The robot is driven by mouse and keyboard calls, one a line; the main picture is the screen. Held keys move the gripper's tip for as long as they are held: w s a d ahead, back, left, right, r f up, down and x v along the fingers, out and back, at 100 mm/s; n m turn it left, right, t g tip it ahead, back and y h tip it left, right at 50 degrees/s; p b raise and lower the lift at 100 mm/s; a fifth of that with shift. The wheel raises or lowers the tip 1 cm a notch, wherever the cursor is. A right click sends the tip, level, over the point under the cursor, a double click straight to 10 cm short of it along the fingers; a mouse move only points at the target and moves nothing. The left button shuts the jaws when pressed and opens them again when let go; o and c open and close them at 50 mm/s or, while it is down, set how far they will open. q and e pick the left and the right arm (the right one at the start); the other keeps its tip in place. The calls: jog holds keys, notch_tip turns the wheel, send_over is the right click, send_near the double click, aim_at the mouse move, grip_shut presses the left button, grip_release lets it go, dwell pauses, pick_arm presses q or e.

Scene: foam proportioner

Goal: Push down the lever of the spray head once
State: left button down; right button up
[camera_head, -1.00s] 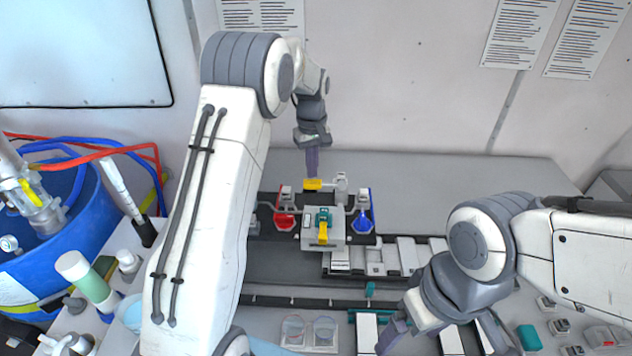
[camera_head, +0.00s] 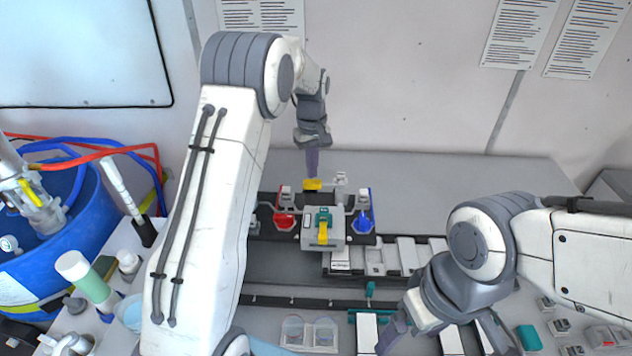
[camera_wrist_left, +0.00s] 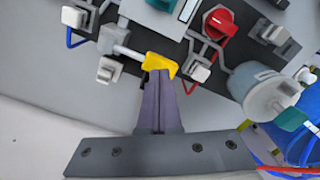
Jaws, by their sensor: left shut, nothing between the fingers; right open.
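The yellow lever (camera_head: 312,184) of the spray head sits at the back of the black panel, beside a small grey-white nozzle body (camera_head: 341,183). My left gripper (camera_head: 312,172) is shut and empty, pointing down right at the lever. In the left wrist view the closed fingertips (camera_wrist_left: 158,74) meet or overlap the yellow lever (camera_wrist_left: 160,63); I cannot tell whether they press on it. The lever is partly hidden by the fingertips there. My right gripper (camera_head: 440,342) is open and empty over the front right of the bench.
A grey box with a yellow-teal handle (camera_head: 323,229) stands in front of the lever, between a red knob (camera_head: 285,219) and a blue knob (camera_head: 362,222). A blue barrel (camera_head: 40,235) with hoses stands at left. The bench behind the panel is clear.

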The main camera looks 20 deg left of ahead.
aim_at(312, 181)
pick_arm(q)
jog(key=shift+f+b, duration=1.2)
jog(key=shift+f, duration=0.85)
notch_tip(312, 181, up, 8)
jog(key=p, duration=0.6)
jog(key=shift+r+p, duration=0.1)
jog(key=shift+p, duration=0.3)
dwell(0.6)
